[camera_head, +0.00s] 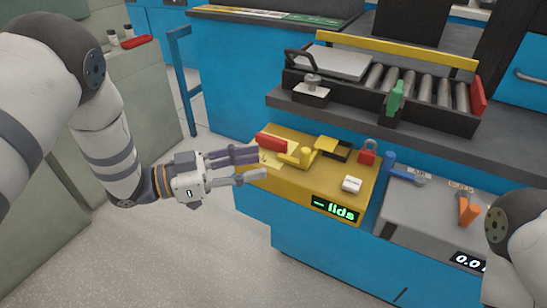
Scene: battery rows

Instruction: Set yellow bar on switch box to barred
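A yellow-topped unit (350,203) with a display reading "lids" stands at the middle. On it are a short yellow bar with a round upright knob (305,156), a red block (273,142) and a yellow plate (326,145) beside a dark recess. A long yellow bar (395,49) spans above the roller bed behind. I cannot tell for certain which piece is the switch box. My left gripper (261,163) is open and empty, its fingertips at the unit's left edge, left of the short bar. My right gripper is out of view; only my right arm shows.
A red padlock (368,152) and a white block (351,184) sit on the yellow unit. A grey panel (425,225) with blue and orange handles is to its right. The roller bed (415,84) rests on a dark shelf behind. Open floor (200,250) lies at front left.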

